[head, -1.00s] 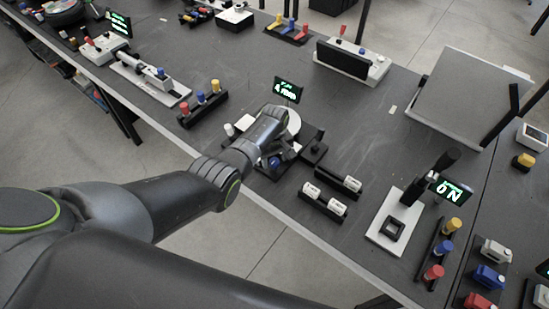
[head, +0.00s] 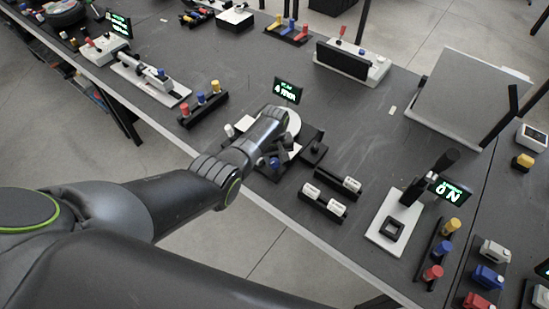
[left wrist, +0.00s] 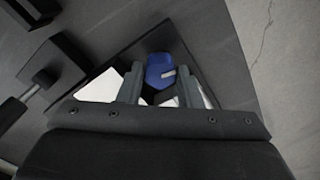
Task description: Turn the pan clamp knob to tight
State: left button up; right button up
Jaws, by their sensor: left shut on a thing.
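The pan clamp knob (left wrist: 160,68) is blue with a small white pointer mark. It sits on a white and dark device near the table's front edge, and its blue edge shows in the head view (head: 274,162). My left gripper (left wrist: 160,84) points down at it, with one finger on each side, and is shut on the knob. In the head view my left gripper (head: 279,152) and wrist hide much of the device, including part of its round white pan (head: 293,122). My right gripper is not in view.
A small lit display (head: 287,91) stands behind the device. A black block (head: 314,152) sits close on its right. White cylinders in black holders (head: 324,200) lie nearer the front edge. A peg rack (head: 203,108) stands to the left.

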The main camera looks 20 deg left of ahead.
pick_arm(q)
jog(key=m, duration=0.3)
jog(key=shift+m, duration=0.3)
jog(key=m+p, duration=0.1)
jog(key=m, duration=0.2)
jog(key=shift+m, duration=0.4)
jog(key=m, duration=0.3)
jog(key=shift+m, duration=0.3)
jog(key=m, duration=0.3)
jog(key=shift+d+m, duration=0.1)
jog(key=shift+m, duration=0.2)
jog(key=m, duration=0.6)
jog(key=shift+p, duration=0.3)
jog(key=m, duration=0.6)
jog(key=shift+m, duration=0.3)
jog(key=o, duration=1)
